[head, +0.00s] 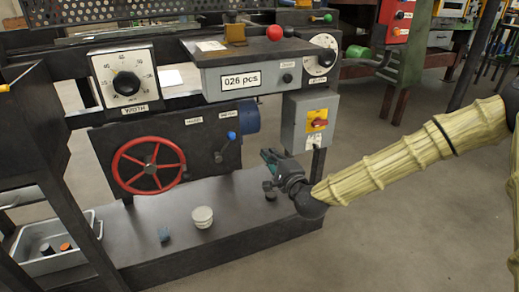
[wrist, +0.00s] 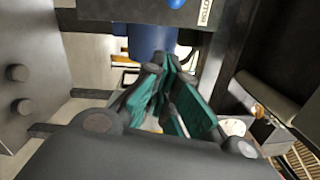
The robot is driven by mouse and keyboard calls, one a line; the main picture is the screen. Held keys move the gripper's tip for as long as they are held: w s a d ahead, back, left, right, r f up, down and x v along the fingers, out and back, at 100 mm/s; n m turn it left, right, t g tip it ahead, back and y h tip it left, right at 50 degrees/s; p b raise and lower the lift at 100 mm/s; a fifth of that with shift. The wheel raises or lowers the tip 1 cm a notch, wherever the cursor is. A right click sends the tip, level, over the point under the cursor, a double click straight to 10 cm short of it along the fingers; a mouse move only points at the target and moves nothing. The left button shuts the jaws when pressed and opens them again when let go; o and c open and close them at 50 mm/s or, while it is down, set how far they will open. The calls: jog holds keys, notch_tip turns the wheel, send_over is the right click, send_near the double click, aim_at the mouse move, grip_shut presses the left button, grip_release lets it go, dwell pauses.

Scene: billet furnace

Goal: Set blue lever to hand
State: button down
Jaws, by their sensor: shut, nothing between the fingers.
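The blue lever (head: 231,135) has a blue ball knob on a dark arm. It sits on the front of the dark panel, right of the red handwheel, with the knob up and to the right of its pivot. Small white labels are near it, too small to read. My gripper (head: 268,158) is right of and a little below the lever, apart from it. In the wrist view my gripper (wrist: 172,72) has its green fingers together with nothing held. The lever's blue knob (wrist: 176,3) shows at the top edge there; its arm is out of view.
A blue cylinder (head: 249,115) juts from the panel's right side, close to my gripper. A grey box with a red and yellow switch (head: 317,122) is to the right. The red handwheel (head: 149,165) is left. A white round container (head: 202,217) stands on the base plate below.

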jog(key=w+a+b, duration=0.3)
jog(key=w+a, duration=0.4)
jog(key=shift+w+a+r, duration=0.2)
jog(key=shift+w+r, duration=0.2)
jog(key=shift+a+r, duration=0.1)
dwell(0.3)
